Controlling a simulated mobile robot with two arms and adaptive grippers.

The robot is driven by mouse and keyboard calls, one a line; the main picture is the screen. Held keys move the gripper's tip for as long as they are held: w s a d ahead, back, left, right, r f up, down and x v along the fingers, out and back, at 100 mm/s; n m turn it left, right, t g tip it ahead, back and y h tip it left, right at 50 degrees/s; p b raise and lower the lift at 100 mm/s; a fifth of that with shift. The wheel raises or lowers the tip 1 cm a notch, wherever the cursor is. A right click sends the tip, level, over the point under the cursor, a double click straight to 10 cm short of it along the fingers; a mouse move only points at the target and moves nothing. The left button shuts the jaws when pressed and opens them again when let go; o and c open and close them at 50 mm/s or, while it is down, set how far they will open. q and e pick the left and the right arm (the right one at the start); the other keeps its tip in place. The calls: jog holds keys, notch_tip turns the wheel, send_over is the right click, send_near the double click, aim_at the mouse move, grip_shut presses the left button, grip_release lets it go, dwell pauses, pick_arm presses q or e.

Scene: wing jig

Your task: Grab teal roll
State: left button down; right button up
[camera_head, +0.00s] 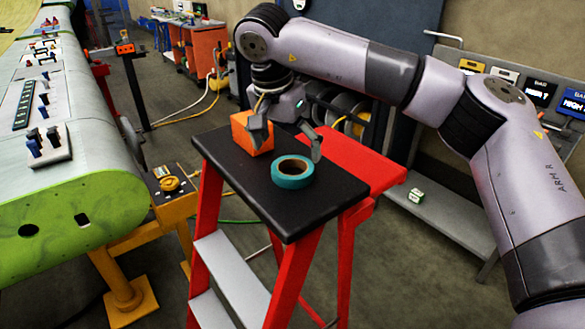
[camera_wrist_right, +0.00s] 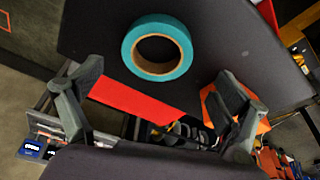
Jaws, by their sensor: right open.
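The teal roll (camera_head: 292,172) lies flat on the black top (camera_head: 225,155) of a red stepladder. It is a ring of teal tape with a brown core. In the right wrist view the teal roll (camera_wrist_right: 157,47) shows whole, beyond the fingertips and slightly above centre. My right gripper (camera_head: 287,138) is open and empty, above the ladder top on the far side of the roll. In the wrist view its two fingers (camera_wrist_right: 160,82) are spread wide and apart from the roll. My left gripper is not in view.
An orange block (camera_head: 242,134) stands on the ladder top beside the roll, close to one right finger. A green-edged wing panel (camera_head: 70,215) on a yellow stand (camera_head: 125,300) is at the left. A grey bench (camera_head: 445,215) with a small green-white box (camera_head: 416,195) is at the right.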

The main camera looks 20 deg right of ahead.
aim_at(292, 162)
jog(key=x, duration=0.2)
jog(key=p+x, duration=0.1)
jog(key=shift+s+d+f+p, duration=0.15)
jog(key=shift+d+f+p, duration=0.15)
jog(key=shift+f, duration=0.55)
jog(key=shift+a, duration=0.1)
jog(key=shift+c, duration=0.8)
jog(key=c, duration=1.1)
jog(key=shift+r, duration=0.15)
